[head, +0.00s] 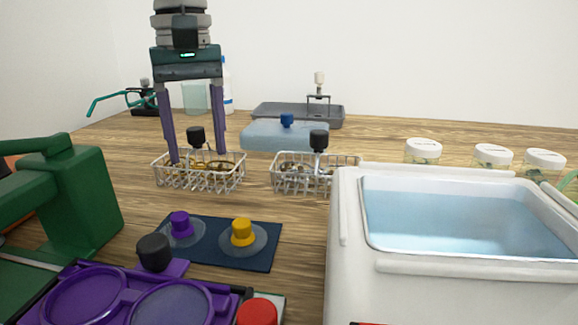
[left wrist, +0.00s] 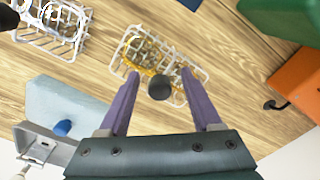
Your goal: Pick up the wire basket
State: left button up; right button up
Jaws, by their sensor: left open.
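Two wire baskets with black knobs stand on the wooden table. The left basket (head: 208,182) holds gold-coloured pieces, and its knob (head: 195,135) sticks up above it. My left gripper (head: 197,157) points down over this basket, open, with one finger on either side of the knob. The left wrist view shows the same basket (left wrist: 122,50) and knob (left wrist: 160,87) between the open fingers (left wrist: 160,73). I cannot tell whether the fingertips touch the basket. The other basket (head: 318,184) stands to the right, apart from the gripper. My right gripper is not in view.
A white tub of water (head: 345,230) stands front right. A dark mat (head: 210,252) with two knobbed discs lies in front of the baskets. Behind stand a pale blue block (head: 262,137) and a grey tray (head: 268,112). A green machine (head: 75,195) is at left.

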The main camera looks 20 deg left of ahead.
pick_arm(q)
jog(key=shift+f, duration=0.15)
jog(key=shift+c, duration=0.2)
grip_shut()
dwell(0.4)
